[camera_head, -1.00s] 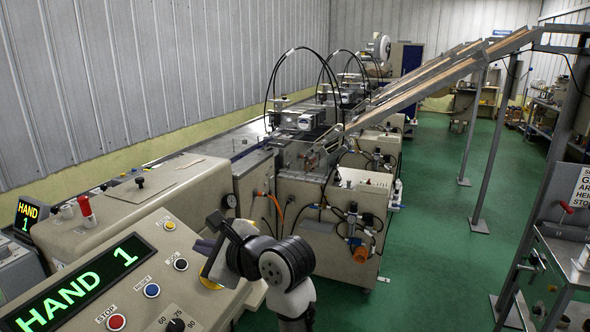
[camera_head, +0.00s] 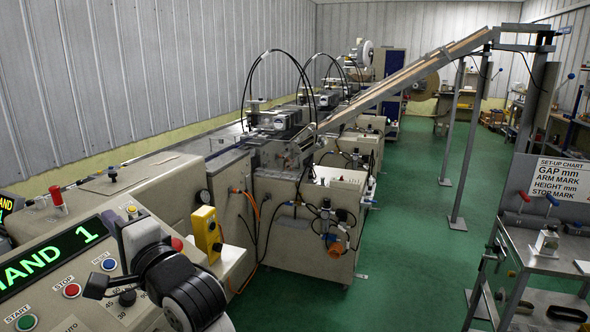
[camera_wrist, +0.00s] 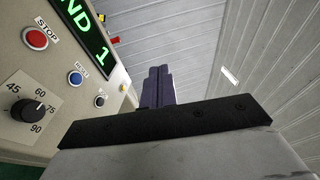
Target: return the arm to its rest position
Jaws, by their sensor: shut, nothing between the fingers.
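My arm shows at the lower left of the head view, in front of the sloping control panel (camera_head: 75,262). My gripper (camera_head: 97,286) is at its left end, over the panel as seen from the head camera, and holds nothing. In the wrist view its two dark fingers (camera_wrist: 157,88) stand side by side, shut together. The panel's display (camera_wrist: 82,28), red STOP button (camera_wrist: 37,37) and black dial (camera_wrist: 28,110) lie left of the fingers there, apart from them. Whether any arm link touches the panel cannot be told.
A yellow box (camera_head: 207,235) stands at the panel's right end, close to my arm in the picture. The wrapping machine (camera_head: 300,225) runs behind. A bench with a set-up chart (camera_head: 560,178) stands at right. Green floor (camera_head: 400,260) between them is clear.

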